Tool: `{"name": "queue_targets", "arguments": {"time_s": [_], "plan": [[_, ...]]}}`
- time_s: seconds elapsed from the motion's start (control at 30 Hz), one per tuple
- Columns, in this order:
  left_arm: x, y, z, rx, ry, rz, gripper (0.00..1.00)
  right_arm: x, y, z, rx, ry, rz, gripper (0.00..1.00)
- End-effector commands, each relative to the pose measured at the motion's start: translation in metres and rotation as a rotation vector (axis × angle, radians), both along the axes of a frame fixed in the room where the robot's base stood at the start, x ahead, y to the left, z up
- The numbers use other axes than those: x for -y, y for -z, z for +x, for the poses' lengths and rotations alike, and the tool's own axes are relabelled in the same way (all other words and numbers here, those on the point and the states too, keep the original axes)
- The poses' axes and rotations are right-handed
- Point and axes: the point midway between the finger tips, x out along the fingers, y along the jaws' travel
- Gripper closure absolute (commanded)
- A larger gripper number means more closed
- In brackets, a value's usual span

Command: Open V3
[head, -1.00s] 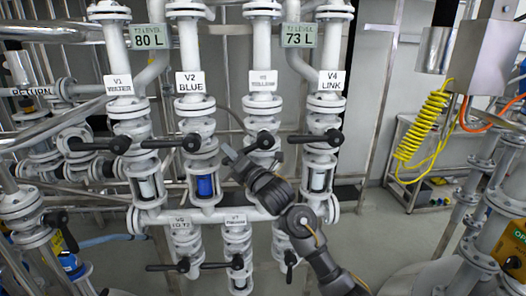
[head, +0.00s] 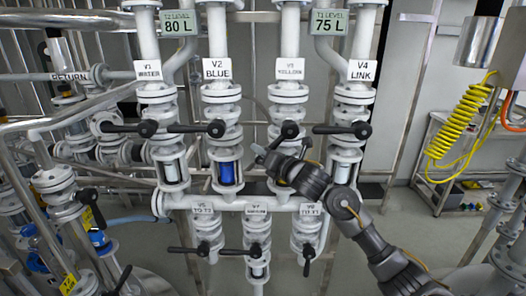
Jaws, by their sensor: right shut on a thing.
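The V3 valve (head: 289,130) is the third in the upper row, under its white V3 label (head: 290,68). Its black lever slants down and left from the hub, and its far end is hidden by my right gripper (head: 262,153). My right gripper is shut on that lever, reaching in from the lower right. The sight glass below V3 is hidden behind my gripper and wrist. My left gripper is not in view.
V1 (head: 148,129), V2 (head: 216,129) and V4 (head: 362,130) have levers lying level to the left. Lower valves stand below the manifold pipe (head: 235,203). Displays read 80 L (head: 178,24) and 75 L (head: 330,22). A yellow coiled hose (head: 455,125) hangs at right.

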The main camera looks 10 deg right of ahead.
Motion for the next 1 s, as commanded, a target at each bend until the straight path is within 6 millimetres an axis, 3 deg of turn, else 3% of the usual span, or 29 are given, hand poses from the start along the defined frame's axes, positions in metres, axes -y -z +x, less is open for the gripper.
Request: {"name": "queue_targets", "arguments": {"time_s": [0.17,0.2,0.33,0.67,1.0], "plan": [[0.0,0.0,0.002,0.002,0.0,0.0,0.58,0.0,0.003,0.0,-0.006,0.0,-0.002,1.0],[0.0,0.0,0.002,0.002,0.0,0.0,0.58,0.0,0.003,0.0,-0.005,0.0,-0.001,0.74],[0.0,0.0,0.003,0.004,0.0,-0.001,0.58,0.0,0.002,0.0,-0.003,0.001,0.0,0.58],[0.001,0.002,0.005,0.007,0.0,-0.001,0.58,0.003,0.001,-0.004,0.001,0.002,0.001,0.58],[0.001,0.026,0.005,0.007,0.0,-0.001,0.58,0.031,0.007,-0.056,0.002,0.002,-0.002,0.58]]}}
